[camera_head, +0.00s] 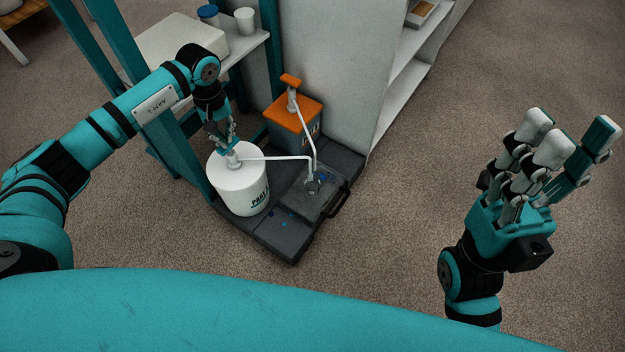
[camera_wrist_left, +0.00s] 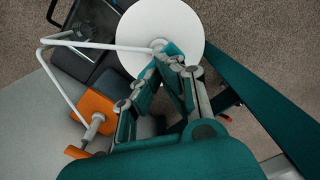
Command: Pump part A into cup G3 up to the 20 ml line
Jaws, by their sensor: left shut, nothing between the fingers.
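The white part A drum (camera_head: 240,188) stands on a dark base, with a pump on top and a white spout pipe (camera_head: 275,158) reaching right. My left gripper (camera_head: 228,142) is shut and empty at the pump head, which shows teal under the fingers; whether they touch it I cannot tell. In the left wrist view the fingertips (camera_wrist_left: 168,60) lie over the drum lid (camera_wrist_left: 190,25). A small clear cup (camera_head: 313,186) stands below the spout ends; its label, lines and fill level are too small to read. My right gripper (camera_head: 570,132) is open and empty at the right.
An orange-topped container (camera_head: 294,112) with its own pump and pipe stands behind the drum. The dark base (camera_head: 276,232) has a handle at its right. A shelf (camera_head: 240,48) holds a blue-lidded jar (camera_head: 208,14) and a white cup (camera_head: 245,20). Carpet at the right is free.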

